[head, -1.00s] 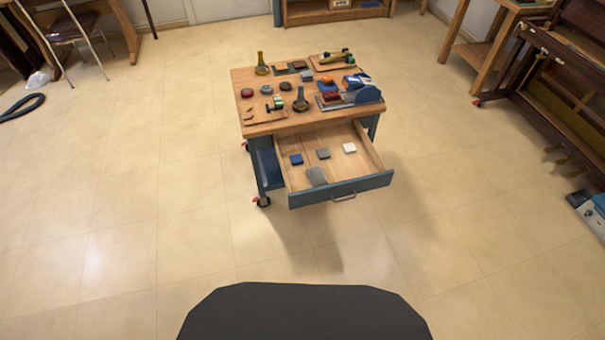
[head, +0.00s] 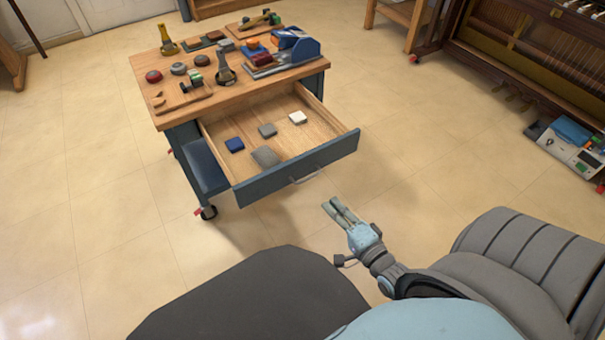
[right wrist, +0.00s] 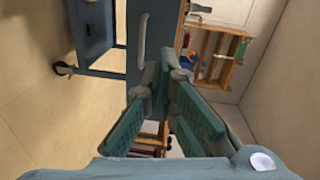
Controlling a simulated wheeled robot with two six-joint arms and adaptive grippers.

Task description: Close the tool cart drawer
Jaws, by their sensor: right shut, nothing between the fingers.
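The tool cart (head: 160,105) stands ahead with a wooden top and a blue-grey frame. Its drawer (head: 295,167) is pulled out toward me, with several small blocks and pads inside. The drawer's metal handle (head: 304,178) is on its front panel. My right gripper (head: 336,205) is shut and empty, in front of the drawer and a little right of the handle, apart from it in the head view. In the right wrist view the green fingers (right wrist: 170,85) point toward the drawer front (right wrist: 141,75) and handle (right wrist: 143,38). My left gripper is not in view.
Tools and small parts, including a blue device (head: 296,46), lie on the cart top. An open piano (head: 530,50) stands at the right, with a box of equipment (head: 574,142) on the floor before it. The floor left of the cart is clear.

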